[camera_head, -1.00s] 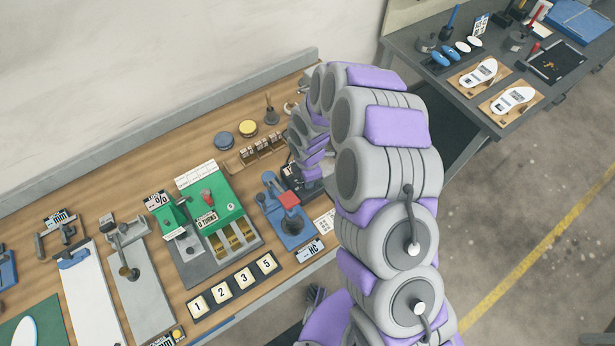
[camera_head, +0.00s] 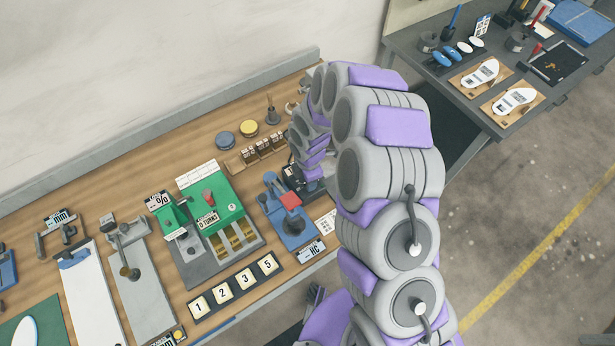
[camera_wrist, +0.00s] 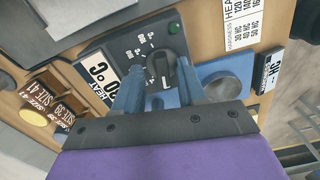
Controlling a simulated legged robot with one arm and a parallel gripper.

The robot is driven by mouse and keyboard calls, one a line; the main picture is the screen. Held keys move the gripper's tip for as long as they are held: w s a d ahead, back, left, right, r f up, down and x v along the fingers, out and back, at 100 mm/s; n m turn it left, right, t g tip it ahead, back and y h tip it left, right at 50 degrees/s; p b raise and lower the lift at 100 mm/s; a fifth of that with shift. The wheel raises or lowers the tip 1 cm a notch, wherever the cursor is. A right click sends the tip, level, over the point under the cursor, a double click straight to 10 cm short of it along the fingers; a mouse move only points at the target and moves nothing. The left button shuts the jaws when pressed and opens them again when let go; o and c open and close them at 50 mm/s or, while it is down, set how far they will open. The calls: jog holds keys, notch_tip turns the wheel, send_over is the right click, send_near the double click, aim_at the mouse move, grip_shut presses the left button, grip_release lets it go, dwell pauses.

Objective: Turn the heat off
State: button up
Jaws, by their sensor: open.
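The heat control is a black panel (camera_wrist: 142,48) with a round black knob (camera_wrist: 160,66) that bears a white pointer mark. A small green light (camera_wrist: 174,28) sits above the knob, and a "HEAT °C" label (camera_wrist: 100,76) is to its left. My gripper (camera_wrist: 160,88) is open, its two blue fingers at the near left and right of the knob. I cannot tell whether they touch it. In the head view the panel (camera_head: 294,180) is partly hidden by my arm, and the fingers cannot be made out.
A blue press (camera_head: 287,226) with a red top and "HC" label stands just in front of the panel. A row of size stamps (camera_head: 255,152) lies behind. A green counter unit (camera_head: 222,205) is at left. A second dark table (camera_head: 450,88) stands at right.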

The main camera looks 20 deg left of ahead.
jog(key=shift+d+r, duration=0.1)
jog(key=shift+r, duration=0.05)
jog(key=shift+r, duration=0.3)
notch_tip(320, 180, up, 16)
jog(key=shift+r, duration=0.2)
dwell(0.3)
